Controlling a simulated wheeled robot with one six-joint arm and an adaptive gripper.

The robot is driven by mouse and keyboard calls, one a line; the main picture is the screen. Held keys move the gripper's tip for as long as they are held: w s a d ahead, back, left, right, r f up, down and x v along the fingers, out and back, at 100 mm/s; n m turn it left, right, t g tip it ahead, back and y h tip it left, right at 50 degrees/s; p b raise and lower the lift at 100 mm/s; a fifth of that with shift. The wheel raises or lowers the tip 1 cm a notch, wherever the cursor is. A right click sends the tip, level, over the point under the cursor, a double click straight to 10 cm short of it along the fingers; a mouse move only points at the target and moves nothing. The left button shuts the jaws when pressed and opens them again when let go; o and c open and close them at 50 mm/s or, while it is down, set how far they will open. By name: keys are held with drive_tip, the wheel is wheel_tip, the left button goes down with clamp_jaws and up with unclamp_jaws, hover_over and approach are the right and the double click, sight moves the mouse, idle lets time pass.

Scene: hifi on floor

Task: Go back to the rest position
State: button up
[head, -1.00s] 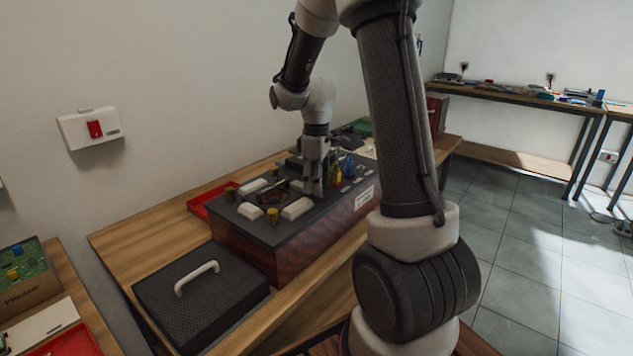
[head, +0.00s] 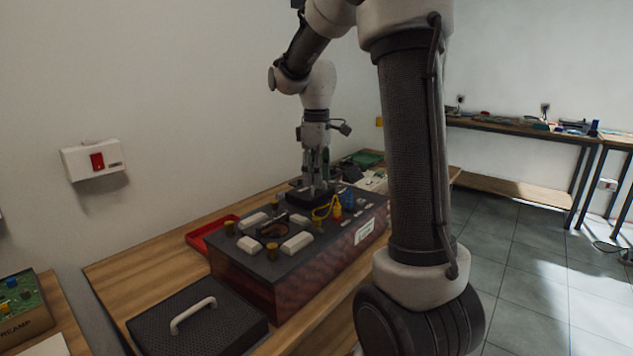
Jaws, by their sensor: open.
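My gripper (head: 317,180) points down over the far part of the dark-topped box (head: 292,262) on the wooden table. Its fingers are apart, and I see nothing held between them. The tips are close to a black raised part on the box top; I cannot tell whether they touch it. My arm rises from the right foreground, bends at the top of the picture and comes down to the gripper. It hides part of the table's right side.
A black lid with a pale handle (head: 193,314) lies on the near table. White blocks, a yellow cable (head: 323,211) and coloured parts are on the box top. A wall switch (head: 95,161) hangs at left. Grey floor is free at right.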

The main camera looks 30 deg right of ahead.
idle(0.4)
drive_tip(key=s+a+r+m+t, duration=0.2)
drive_tip(key=s+m, duration=0.2)
drive_tip(key=s, duration=0.8)
drive_tip(key=s+a+r+m+t, duration=0.1)
drive_tip(key=s+a+m+t, duration=0.1)
drive_tip(key=s, duration=1)
drive_tip(key=shift+a+r+m, duration=0.35)
drive_tip(key=shift+a+m, duration=0.2)
drive_tip(key=shift+m, duration=0.45)
